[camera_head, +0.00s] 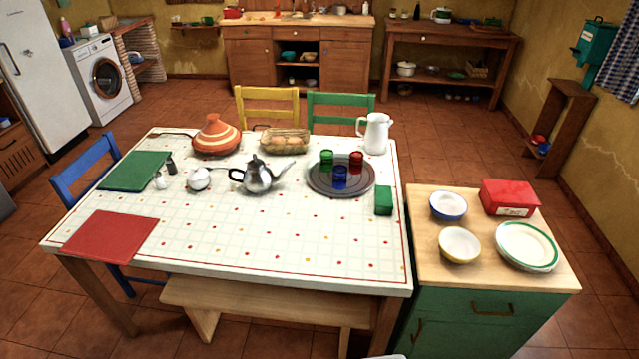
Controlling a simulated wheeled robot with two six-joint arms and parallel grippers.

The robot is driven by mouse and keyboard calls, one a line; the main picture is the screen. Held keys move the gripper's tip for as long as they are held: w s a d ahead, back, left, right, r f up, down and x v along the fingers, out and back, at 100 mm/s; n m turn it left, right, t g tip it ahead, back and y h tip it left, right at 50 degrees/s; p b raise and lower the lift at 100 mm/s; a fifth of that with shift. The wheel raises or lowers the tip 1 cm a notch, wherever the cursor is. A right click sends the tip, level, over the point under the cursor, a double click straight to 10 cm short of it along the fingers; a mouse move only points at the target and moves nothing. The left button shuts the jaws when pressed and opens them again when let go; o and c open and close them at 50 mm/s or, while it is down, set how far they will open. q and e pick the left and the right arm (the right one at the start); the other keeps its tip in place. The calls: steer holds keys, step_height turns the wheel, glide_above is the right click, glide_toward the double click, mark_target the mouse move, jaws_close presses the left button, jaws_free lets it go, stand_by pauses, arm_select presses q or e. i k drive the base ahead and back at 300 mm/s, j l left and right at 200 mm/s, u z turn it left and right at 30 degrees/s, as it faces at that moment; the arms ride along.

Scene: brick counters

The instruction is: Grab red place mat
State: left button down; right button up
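The red place mat (112,236) lies flat at the front left corner of the white patterned table (240,235). Nothing rests on it. A green place mat (135,171) lies behind it at the table's left side. Neither my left gripper nor my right gripper shows in the head view.
On the table stand a striped tagine (215,136), a metal teapot (258,175), a bread basket (284,140), a white jug (375,133) and a tray (318,188) with glasses. A bench (270,301) is at the front. A green cabinet (480,324) adjoins right. The table's front middle is clear.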

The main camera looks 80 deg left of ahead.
mark_target(113, 238)
steer(key=u, duration=4.3)
steer(key=i+j, duration=0.15)
steer(key=i, duration=0.45)
steer(key=i+j+u, duration=0.1)
steer(key=i, duration=0.5)
